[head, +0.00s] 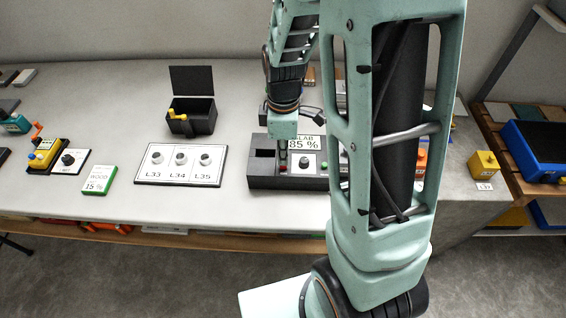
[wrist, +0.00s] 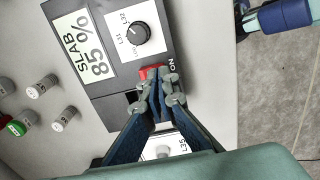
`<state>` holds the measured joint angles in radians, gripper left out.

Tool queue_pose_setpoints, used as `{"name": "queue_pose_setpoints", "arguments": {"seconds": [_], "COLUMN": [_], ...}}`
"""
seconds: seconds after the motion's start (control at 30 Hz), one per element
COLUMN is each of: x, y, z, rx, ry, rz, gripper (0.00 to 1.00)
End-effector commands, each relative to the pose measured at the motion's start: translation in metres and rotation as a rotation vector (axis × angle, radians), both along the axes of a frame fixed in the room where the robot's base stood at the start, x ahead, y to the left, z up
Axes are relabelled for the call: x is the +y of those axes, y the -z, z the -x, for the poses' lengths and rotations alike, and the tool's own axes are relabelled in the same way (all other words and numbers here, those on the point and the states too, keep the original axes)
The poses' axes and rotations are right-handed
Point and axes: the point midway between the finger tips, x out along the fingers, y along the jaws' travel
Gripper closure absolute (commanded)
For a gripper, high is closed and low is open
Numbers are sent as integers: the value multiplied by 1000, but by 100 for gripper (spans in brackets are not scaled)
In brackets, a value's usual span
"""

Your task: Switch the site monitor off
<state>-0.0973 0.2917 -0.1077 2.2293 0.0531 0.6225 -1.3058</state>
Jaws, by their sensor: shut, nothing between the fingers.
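The site monitor (head: 262,183) is a dark box on the table, reading "SLAB 85 %". In the wrist view the monitor (wrist: 108,108) has a display (wrist: 84,46), a black knob (wrist: 138,33) on a white plate marked L31 and L32, and a red switch part (wrist: 148,72) beside the word "ON". My gripper (wrist: 162,88) is shut and empty, its tips right at the red part. They hide much of the switch, and I cannot tell whether they touch it. In the head view my gripper (head: 283,160) points down over the monitor.
Left of the monitor lies a white board (head: 180,178) with three sockets, marked L33, L34 and L35. Behind it stands an open black box (head: 192,115). A green "WOOD 15 %" block (head: 98,181) lies further left. The table front between them is clear.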

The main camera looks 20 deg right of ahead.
Motion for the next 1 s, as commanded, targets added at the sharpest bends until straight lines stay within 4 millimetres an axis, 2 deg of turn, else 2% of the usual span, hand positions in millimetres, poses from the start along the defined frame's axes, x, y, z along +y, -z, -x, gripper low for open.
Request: {"name": "queue_pose_setpoints", "arguments": {"seconds": [0.53, 0.73, 1.0], "x": [0, 0, 0], "y": [12, 6, -16], "z": [0, 0, 0], "rx": [0, 0, 0], "ry": [0, 0, 0], "rz": [0, 0, 0], "gripper": [100, 100, 100]}}
